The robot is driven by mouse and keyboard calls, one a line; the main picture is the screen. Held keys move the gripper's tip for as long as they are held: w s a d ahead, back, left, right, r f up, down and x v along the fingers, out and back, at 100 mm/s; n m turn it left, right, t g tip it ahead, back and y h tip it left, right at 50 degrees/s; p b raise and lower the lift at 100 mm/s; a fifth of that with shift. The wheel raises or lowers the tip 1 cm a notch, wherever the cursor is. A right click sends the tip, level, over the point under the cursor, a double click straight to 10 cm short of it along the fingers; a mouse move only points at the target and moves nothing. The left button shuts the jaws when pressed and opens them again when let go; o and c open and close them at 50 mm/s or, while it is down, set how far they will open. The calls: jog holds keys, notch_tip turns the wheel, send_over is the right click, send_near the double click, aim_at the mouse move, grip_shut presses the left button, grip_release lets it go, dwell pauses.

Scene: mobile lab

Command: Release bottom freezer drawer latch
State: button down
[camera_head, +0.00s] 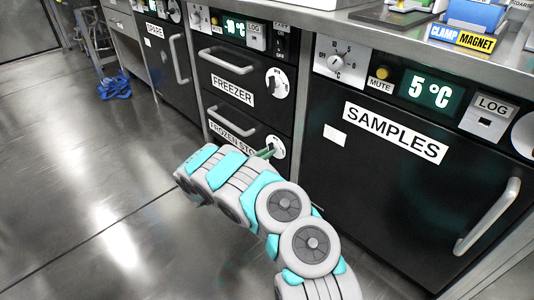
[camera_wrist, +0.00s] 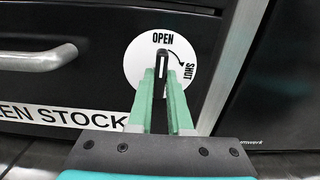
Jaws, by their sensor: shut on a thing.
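The bottom freezer drawer (camera_head: 262,128) is black, labelled "FROZEN STOCK", with a grey bar handle (camera_head: 232,123) that also shows in the wrist view (camera_wrist: 40,58). It looks closed. Its round white latch dial (camera_wrist: 136,66) is marked OPEN at the top and SHUT at the right, with a curved arrow between. The dark latch lever (camera_wrist: 162,58) stands about upright, its upper end toward OPEN. My gripper (camera_wrist: 163,88), with green fingers, is shut on the lever. In the head view my arm partly covers the latch dial (camera_head: 276,144) and the label.
The upper freezer drawer (camera_head: 210,78) has its own latch dial (camera_head: 278,83) and handle. A black SAMPLES cabinet (camera_head: 370,180) with a grey handle stands at the right. A blue coil (camera_head: 115,87) lies on the floor at far left. The floor at left is mostly clear.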

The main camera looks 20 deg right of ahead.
dwell(0.4)
jog(key=c, duration=0.8)
grip_release()
jog(key=shift+c, duration=0.2)
jog(key=v, duration=0.7)
jog(key=shift+s+a+p, duration=0.15)
jog(key=shift+a+p, duration=0.15)
jog(key=shift+p, duration=0.15)
